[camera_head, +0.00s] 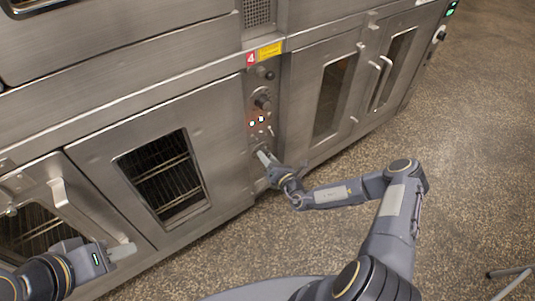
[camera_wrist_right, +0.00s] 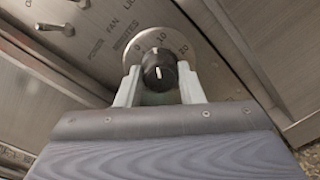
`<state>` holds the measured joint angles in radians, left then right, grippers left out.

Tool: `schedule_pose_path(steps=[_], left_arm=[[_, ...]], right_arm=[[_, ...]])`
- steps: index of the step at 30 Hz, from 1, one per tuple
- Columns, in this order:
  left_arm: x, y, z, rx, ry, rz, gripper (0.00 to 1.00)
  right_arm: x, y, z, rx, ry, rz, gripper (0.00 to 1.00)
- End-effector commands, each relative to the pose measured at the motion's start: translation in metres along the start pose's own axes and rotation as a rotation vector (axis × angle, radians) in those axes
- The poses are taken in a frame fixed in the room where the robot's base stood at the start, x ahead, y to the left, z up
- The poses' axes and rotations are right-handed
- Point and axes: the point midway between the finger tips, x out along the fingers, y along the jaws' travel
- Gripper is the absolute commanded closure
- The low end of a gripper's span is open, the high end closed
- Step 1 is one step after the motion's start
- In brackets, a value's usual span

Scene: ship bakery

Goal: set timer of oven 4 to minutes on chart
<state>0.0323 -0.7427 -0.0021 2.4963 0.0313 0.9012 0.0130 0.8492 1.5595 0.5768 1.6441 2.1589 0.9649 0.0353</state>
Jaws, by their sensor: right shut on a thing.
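A red label with a 4 (camera_head: 251,58) marks the narrow control panel (camera_head: 260,88) of the oven in the head view. In the right wrist view the black timer knob (camera_wrist_right: 159,73) sits on a round metal dial (camera_wrist_right: 150,38) lettered MINUTES, with a 10 at its top and a 20 to the right. The knob's white mark points roughly up, towards the 10. My right gripper (camera_head: 262,156) is shut on the knob; its pale fingers (camera_wrist_right: 158,85) are on both sides. My left gripper (camera_head: 122,251) is in front of the lower left oven door, its jaw opening unclear. No chart shows.
Oven doors with handles stand left and right of the panel, including a door handle (camera_head: 62,204) near my left gripper. Other knobs and lit buttons (camera_head: 261,119) are above the timer. The speckled floor (camera_head: 470,150) at the right is mostly clear.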

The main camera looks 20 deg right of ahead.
Motion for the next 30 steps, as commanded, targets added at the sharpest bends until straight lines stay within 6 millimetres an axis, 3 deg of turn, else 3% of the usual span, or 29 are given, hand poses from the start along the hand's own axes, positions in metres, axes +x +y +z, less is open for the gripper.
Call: schedule_pose_path(steps=[12, 30], left_arm=[[-0.0116, 0.0053, -0.0058, 0.0, 0.0, 0.0, 0.64], [-0.0129, 0.0059, -0.0065, 0.0, 0.0, 0.0, 0.64]], right_arm=[[-0.0001, -0.0003, 0.0002, 0.249, 0.01, -0.004, 0.89], [-0.0002, -0.0009, -0.0004, 0.307, 0.012, -0.004, 0.89]])
